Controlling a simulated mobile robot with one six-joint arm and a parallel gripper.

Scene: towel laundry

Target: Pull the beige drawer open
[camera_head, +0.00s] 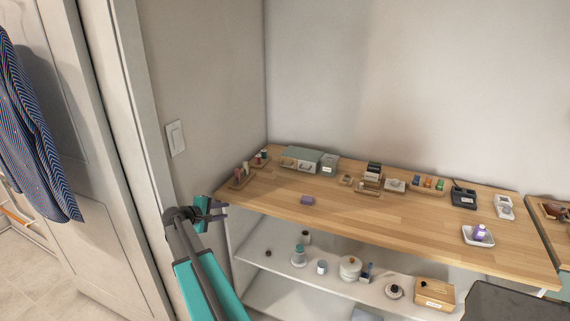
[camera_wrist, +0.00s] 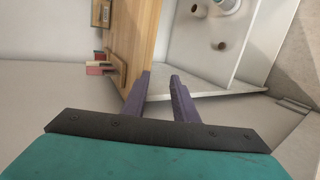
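A low grey-green box (camera_head: 303,157) stands at the back left of the wooden worktop, with small pale fronts on its near side. These may include the beige drawer, but they are too small to tell, and no drawer visibly stands out. My gripper (camera_head: 219,209) is at the left end of the worktop, to the left of the box and apart from it. In the wrist view my gripper (camera_wrist: 162,77) has its two dark fingers apart with nothing between them. The box cannot be made out in the wrist view.
The wooden worktop (camera_head: 400,222) holds a purple piece (camera_head: 307,200), small trays and a white dish (camera_head: 478,237). A white shelf (camera_head: 327,283) below bears jars and a wooden box (camera_head: 435,293). A wall with a switch (camera_head: 176,138) is close on the left.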

